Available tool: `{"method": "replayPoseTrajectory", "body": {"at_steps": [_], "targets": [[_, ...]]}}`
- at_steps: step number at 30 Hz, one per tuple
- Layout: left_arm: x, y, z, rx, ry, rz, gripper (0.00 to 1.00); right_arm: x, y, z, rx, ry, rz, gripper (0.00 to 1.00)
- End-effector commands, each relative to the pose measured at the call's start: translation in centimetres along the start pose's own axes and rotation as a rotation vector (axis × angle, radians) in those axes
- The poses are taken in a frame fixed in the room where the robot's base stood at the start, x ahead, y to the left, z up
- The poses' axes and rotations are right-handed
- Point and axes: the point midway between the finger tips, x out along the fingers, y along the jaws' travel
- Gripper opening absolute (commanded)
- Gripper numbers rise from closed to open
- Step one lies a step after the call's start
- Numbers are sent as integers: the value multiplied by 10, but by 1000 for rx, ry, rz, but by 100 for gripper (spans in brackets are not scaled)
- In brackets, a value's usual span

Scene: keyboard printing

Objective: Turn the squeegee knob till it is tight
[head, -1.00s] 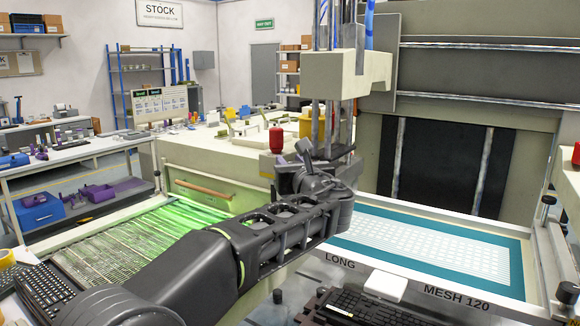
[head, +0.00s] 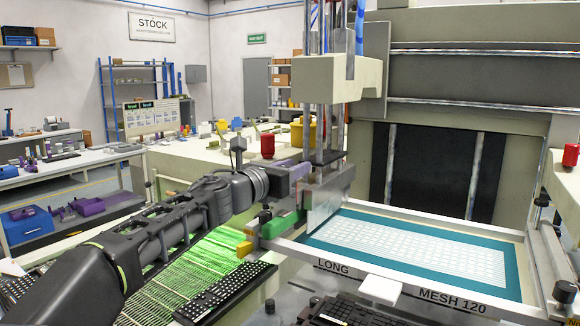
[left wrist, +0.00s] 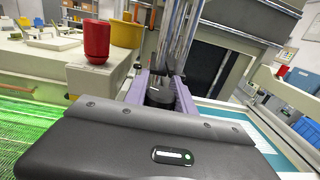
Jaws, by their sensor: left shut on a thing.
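The squeegee (head: 322,203) hangs upright below the print carriage, at the left end of the teal-edged screen (head: 510,278). Its dark round knob (left wrist: 158,92) shows between the purple fingers in the left wrist view. My left gripper (head: 300,171) reaches in from the left at the squeegee's holder and is shut on the knob; it also shows in the left wrist view (left wrist: 160,86). In the head view the fingers hide the knob. I cannot tell from the frames how tight it is. My right gripper is not in view.
Metal posts (head: 325,118) rise above the squeegee. A black keyboard (head: 226,293) lies in front.

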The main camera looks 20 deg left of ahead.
Motion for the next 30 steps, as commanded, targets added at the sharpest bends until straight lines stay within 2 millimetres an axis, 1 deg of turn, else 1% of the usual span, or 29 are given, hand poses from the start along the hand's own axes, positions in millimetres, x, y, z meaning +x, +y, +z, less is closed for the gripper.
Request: {"method": "replayPoseTrajectory", "body": {"at_steps": [1, 8, 14, 21, 27, 30], "targets": [[0, 3, 2, 1, 0, -37, 0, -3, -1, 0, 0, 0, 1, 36], [0, -3, 2, 1, 1, -255, 0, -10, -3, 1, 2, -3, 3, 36], [-2, -9, 4, 1, 0, -445, 0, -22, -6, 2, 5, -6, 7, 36], [-4, -16, 7, 1, 0, -645, 0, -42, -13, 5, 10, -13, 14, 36], [-6, -21, 7, 1, 3, -752, 0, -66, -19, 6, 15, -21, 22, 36], [-8, -21, 5, 1, 0, -783, 0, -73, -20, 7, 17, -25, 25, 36]]}}
